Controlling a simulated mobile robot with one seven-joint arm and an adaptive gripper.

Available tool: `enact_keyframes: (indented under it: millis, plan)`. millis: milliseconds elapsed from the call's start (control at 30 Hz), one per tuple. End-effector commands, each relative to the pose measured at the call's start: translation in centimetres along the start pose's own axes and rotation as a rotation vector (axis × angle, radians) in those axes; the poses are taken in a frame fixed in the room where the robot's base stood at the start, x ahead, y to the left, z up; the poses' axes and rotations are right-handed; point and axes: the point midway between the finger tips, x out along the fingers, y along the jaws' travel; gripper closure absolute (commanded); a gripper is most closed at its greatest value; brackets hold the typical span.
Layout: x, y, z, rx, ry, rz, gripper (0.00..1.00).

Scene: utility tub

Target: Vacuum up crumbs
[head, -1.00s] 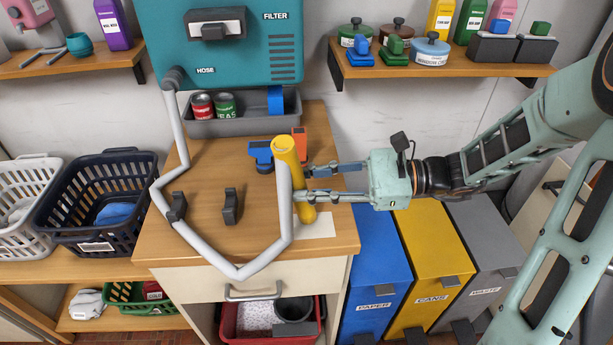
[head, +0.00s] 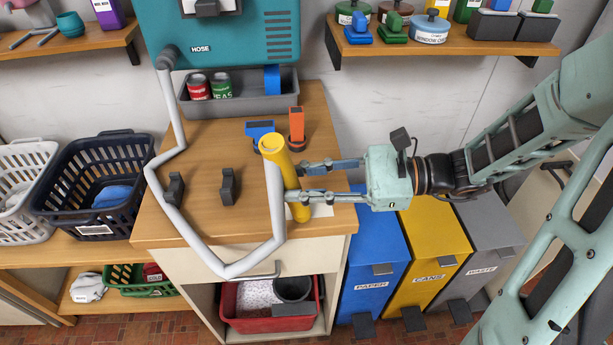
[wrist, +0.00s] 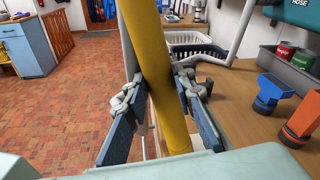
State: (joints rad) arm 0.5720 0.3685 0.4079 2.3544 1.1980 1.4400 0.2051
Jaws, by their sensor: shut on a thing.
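A yellow vacuum wand (head: 285,178) stands tilted over the front right of the wooden counter (head: 205,150). A grey hose (head: 200,239) runs from its top, loops past the counter's front edge and rises to the teal vacuum unit (head: 236,45). My gripper (head: 302,180) comes from the right and is shut on the wand. In the wrist view the yellow wand (wrist: 155,75) stands between the two blue-grey finger pads.
Two dark holder clips (head: 228,186) stand on the counter left of the wand. A grey tray (head: 245,96) with two cans is at the back. Blue (head: 371,255), yellow and grey bins stand at the right. A red tub (head: 268,322) sits below the drawer.

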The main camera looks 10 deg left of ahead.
Motion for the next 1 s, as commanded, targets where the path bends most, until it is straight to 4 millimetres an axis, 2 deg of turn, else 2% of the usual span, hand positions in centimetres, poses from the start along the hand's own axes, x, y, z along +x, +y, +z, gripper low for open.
enact_keyframes:
  millis: [467, 1000]
  plan:
    - [2.8, 0.2, 0.6, -0.001, -0.003, 0.001, 1.00]
    - [3.2, -3.0, -0.3, 0.000, -0.002, 0.000, 1.00]
